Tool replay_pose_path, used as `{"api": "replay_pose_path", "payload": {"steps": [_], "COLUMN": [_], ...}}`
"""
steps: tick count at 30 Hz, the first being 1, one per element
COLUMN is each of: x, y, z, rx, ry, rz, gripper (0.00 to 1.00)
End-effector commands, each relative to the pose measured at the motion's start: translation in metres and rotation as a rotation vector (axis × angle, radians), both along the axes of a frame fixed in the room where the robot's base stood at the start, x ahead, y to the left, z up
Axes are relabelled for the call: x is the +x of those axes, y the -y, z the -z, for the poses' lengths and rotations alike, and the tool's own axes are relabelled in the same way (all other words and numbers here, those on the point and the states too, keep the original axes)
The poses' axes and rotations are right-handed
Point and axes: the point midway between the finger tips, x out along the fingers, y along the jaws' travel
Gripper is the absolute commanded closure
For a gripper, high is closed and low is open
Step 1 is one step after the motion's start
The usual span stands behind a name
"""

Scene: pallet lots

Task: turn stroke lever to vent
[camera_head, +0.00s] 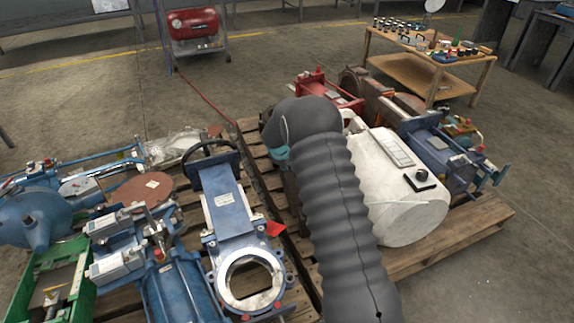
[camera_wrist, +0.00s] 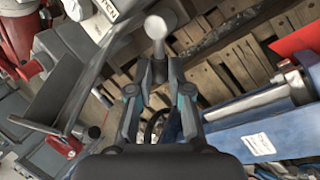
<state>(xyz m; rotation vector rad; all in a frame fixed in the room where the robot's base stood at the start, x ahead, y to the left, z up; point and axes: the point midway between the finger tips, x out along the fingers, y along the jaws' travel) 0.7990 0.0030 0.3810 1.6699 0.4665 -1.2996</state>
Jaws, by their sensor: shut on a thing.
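In the wrist view my gripper (camera_wrist: 158,72) has its two fingers closed around the grey shaft of what looks like the stroke lever (camera_wrist: 155,27). Its pale rounded end stands out beyond the fingertips. A white label (camera_wrist: 108,8) with letters like "PEN" lies at the top left; I cannot read "vent" anywhere. In the head view my dark sleeved arm covers the lever and most of my gripper. The lever's angle relative to any marks cannot be told.
White tank (camera_head: 405,195) stands close on the right. Wooden pallet (camera_head: 480,222) edges show below. A wooden cart (camera_head: 425,72) stands behind; open floor lies at right.

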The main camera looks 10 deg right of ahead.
Motion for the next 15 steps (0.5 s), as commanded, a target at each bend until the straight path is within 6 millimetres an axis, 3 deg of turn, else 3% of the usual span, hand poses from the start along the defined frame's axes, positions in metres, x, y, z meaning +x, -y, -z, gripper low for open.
{"api": "replay_pose_path", "payload": {"steps": [15], "x": [-0.015], "y": [-0.002], "z": [-0.001], "rx": [0.002], "ry": [0.0], "rz": [-0.318], "gripper": [1.0]}}
